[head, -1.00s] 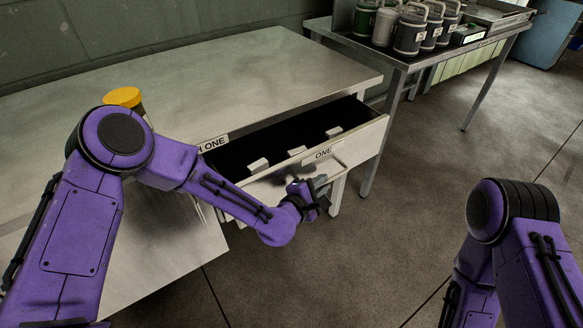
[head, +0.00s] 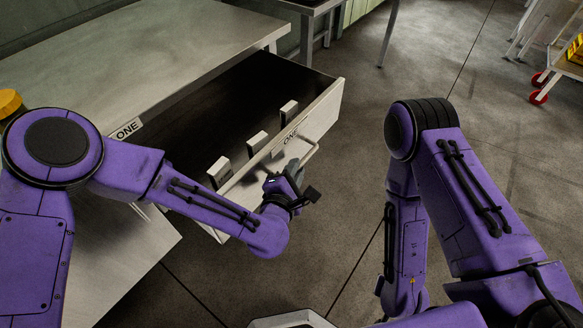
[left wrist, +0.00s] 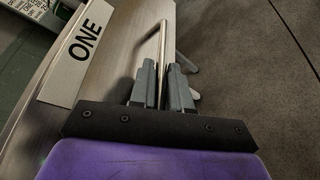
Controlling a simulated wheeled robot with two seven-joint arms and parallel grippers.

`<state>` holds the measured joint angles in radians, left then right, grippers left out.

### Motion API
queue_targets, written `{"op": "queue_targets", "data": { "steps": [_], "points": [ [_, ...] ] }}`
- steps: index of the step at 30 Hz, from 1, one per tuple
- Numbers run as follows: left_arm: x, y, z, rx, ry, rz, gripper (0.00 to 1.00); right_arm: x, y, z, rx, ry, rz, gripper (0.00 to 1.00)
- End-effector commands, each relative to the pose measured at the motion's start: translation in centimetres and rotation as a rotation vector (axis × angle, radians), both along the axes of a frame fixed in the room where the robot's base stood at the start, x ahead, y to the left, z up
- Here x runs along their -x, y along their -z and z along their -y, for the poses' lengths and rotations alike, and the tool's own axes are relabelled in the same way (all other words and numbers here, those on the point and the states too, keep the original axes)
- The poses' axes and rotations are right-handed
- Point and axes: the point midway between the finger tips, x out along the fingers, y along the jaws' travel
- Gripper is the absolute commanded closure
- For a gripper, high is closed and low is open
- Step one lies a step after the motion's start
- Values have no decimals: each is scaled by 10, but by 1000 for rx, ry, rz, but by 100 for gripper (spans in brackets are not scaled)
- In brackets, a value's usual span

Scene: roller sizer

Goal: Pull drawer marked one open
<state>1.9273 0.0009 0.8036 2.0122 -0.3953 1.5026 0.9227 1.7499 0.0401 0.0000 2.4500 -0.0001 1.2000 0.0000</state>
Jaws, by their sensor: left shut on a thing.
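The drawer marked ONE (head: 324,113) stands well out of the workbench, with its dark inside showing in the head view. Its ONE label (left wrist: 82,46) is clear in the left wrist view. A thin metal bar handle (head: 311,153) runs along its front. My left gripper (head: 293,182) is at the drawer front, and its two fingers (left wrist: 161,88) are shut around the handle bar in the left wrist view. My right arm is at the right in the head view, but its gripper cannot be made out.
Several small pale blocks (head: 257,142) stand along the drawer's inner front. A cart with red wheels (head: 538,97) is at the far right. The floor ahead is clear.

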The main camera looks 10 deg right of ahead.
Motion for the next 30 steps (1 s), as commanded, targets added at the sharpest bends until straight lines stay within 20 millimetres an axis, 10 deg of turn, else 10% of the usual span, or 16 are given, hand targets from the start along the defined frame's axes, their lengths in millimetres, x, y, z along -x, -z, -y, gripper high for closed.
{"op": "queue_targets", "data": {
  "steps": [6,7,17,30],
  "points": [
    [0,1,0,0,-1,-2,100,0,0,0,0,0,0,100],
    [0,1,0,0,-1,-2,77,0,0,0,0,0,0,100],
    [3,-1,-2,0,1,-1,77,0,0,0,0,0,0,100],
    [81,-19,-43,-1,2,-1,77,0,5,0,0,0,0,100]
  ]
}}
